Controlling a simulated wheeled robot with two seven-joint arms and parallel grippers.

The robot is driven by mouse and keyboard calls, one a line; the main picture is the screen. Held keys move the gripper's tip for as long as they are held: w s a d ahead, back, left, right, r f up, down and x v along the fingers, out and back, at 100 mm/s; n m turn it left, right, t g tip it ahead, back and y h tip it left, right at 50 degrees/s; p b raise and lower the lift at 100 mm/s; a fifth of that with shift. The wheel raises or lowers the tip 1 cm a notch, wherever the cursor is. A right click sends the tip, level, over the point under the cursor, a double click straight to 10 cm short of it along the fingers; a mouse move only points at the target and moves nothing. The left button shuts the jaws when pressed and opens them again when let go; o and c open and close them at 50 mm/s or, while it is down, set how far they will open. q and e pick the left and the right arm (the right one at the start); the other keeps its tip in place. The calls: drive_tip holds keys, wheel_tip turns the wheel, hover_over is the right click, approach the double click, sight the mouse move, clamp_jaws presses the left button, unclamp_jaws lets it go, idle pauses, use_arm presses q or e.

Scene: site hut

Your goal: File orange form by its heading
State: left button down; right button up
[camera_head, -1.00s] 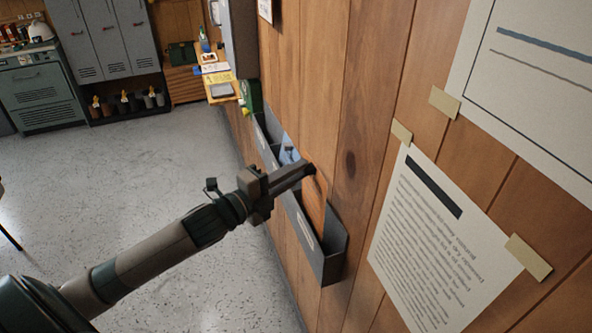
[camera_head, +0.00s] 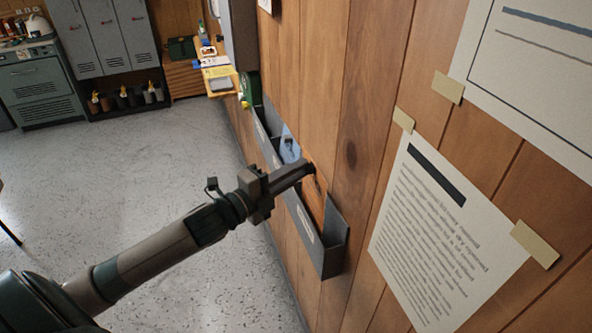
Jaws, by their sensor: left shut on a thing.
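A grey wall rack (camera_head: 334,258) with several pockets in a row runs along the wood-panelled wall. The orange form (camera_head: 312,200) stands in the nearest pocket's opening, its lower part hidden behind the pocket front. My left gripper (camera_head: 309,169) is shut on the top edge of the orange form. A blue form (camera_head: 289,147) stands in the pocket beyond it. Pale labels show on the pocket fronts, such as the near label (camera_head: 305,224), but their headings are too small to read. My right gripper is not in view.
Taped notices hang on the wall to the right, the nearest one (camera_head: 430,235) close to the rack. A green item (camera_head: 250,88) is at the rack's far end. A shelf with papers (camera_head: 219,82) lies beyond.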

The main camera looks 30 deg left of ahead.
use_arm(q)
drive_tip(key=shift+f+b, duration=0.55)
drive_tip(key=shift+f, duration=0.7)
drive_tip(key=c, duration=1.7)
unclamp_jaws()
drive_tip(key=shift+o, duration=0.2)
drive_tip(key=b+v, duration=0.4)
drive_tip(key=v, duration=1.3)
drive_tip(key=shift+s+b, duration=0.2)
drive_tip(key=shift+b, duration=0.1)
drive_tip(key=shift+a+f, duration=0.1)
